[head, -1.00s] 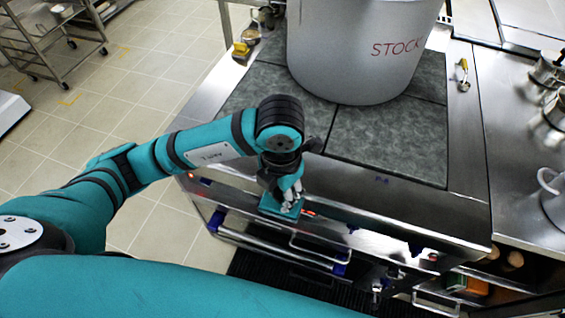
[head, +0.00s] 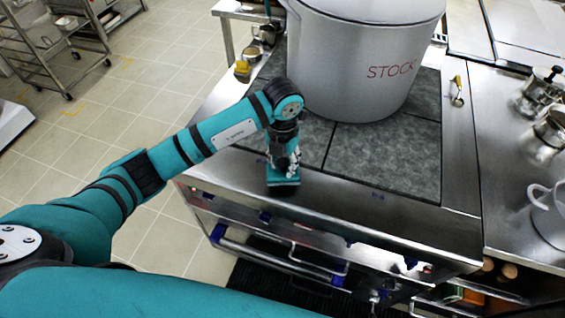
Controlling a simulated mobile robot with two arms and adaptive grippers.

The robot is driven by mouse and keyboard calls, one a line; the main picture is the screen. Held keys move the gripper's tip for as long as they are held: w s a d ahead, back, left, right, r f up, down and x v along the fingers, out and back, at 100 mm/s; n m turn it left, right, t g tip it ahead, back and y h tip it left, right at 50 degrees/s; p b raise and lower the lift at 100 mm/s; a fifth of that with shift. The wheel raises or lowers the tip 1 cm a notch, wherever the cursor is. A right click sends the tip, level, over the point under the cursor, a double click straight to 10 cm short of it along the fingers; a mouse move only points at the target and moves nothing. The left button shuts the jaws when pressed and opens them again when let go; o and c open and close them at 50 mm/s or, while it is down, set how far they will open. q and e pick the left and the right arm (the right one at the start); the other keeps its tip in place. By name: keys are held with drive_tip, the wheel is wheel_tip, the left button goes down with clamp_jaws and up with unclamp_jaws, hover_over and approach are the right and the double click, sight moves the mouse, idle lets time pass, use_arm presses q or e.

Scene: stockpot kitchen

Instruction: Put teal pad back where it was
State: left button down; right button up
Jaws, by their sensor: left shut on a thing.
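The teal pad (head: 284,178) is in the fingers of my left gripper (head: 285,166), at the front edge of the steel stove top. The gripper is shut on it from above. The pad is flat and roughly level; I cannot tell whether it touches the steel below. My right gripper is not in view.
A large grey stockpot (head: 362,60) marked STOCK stands on the dark stone cooking plates (head: 385,160), just behind my left gripper. Metal pots (head: 548,215) stand on the right counter. A yellow-handled tool (head: 458,90) lies right of the stockpot. Handles (head: 318,262) project from the stove front.

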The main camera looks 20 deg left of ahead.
sight(282, 168)
use_arm(q)
drive_tip(key=shift+w+a, duration=0.15)
drive_tip(key=shift+w, duration=0.2)
drive_tip(key=shift+w+a+f+p, duration=0.1)
drive_tip(key=shift+f+p, duration=0.2)
drive_tip(key=shift+p, duration=0.15)
wheel_tip(282, 168, down, 2)
drive_tip(key=shift+f+p, duration=0.2)
drive_tip(key=shift+p, duration=0.35)
drive_tip(key=shift+f, duration=0.25)
drive_tip(key=shift+f, duration=0.1)
drive_tip(key=shift+f+b, duration=0.2)
drive_tip(key=shift+b, duration=0.1)
drive_tip(key=c, duration=1)
unclamp_jaws()
drive_tip(key=shift+r, duration=0.1)
